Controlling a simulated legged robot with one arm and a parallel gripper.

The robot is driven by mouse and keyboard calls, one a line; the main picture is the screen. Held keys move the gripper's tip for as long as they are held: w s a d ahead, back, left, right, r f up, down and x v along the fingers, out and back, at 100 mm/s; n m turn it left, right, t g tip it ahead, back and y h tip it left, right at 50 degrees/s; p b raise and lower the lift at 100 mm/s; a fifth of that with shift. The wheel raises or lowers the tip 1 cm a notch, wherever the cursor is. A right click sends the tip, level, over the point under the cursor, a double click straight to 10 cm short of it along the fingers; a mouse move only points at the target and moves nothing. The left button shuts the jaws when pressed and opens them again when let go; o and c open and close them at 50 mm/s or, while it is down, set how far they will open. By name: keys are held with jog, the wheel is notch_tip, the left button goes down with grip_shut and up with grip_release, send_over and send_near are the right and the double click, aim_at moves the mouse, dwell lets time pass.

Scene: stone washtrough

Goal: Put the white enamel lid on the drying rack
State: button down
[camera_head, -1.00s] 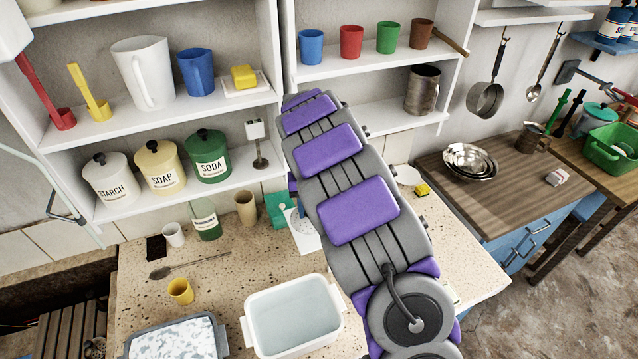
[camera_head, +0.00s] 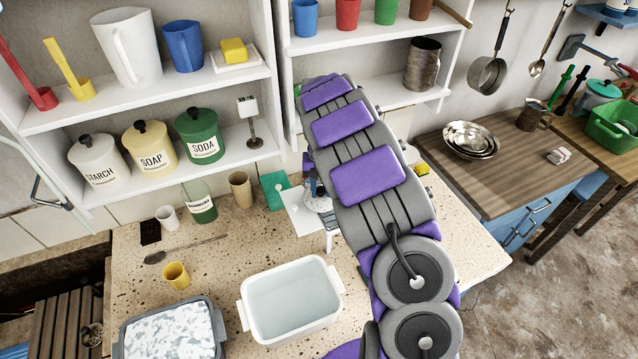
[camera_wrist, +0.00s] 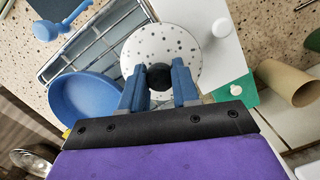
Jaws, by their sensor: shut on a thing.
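The white enamel lid (camera_wrist: 160,45) is round and speckled dark, with a black knob (camera_wrist: 158,76). My gripper (camera_wrist: 158,88) is shut on the knob, one blue finger on each side. In the head view the lid (camera_head: 318,203) shows as a small part beside my arm, which hides the rest. The wire drying rack (camera_wrist: 97,47) lies left of the lid in the wrist view, and the lid's left edge overlaps it in the picture. I cannot tell the gap between them. In the head view my arm covers most of the rack.
A blue bowl (camera_wrist: 85,98) is beside the rack. The white basin (camera_head: 290,305) is in front; the worktop between is clear.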

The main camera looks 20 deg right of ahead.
jog(key=shift+d+f, duration=0.2)
jog(key=shift+f, duration=0.15)
jog(key=shift+a, duration=0.55)
jog(key=shift+d+f, duration=0.35)
jog(key=shift+d, duration=0.05)
jog(key=c, duration=1.2)
grip_release()
jog(key=shift+a, duration=0.1)
jog(key=o, duration=0.4)
jog(key=shift+a, duration=0.2)
jog(key=shift+o, duration=0.2)
jog(key=shift+d+r, duration=0.1)
jog(key=shift+d, duration=0.05)
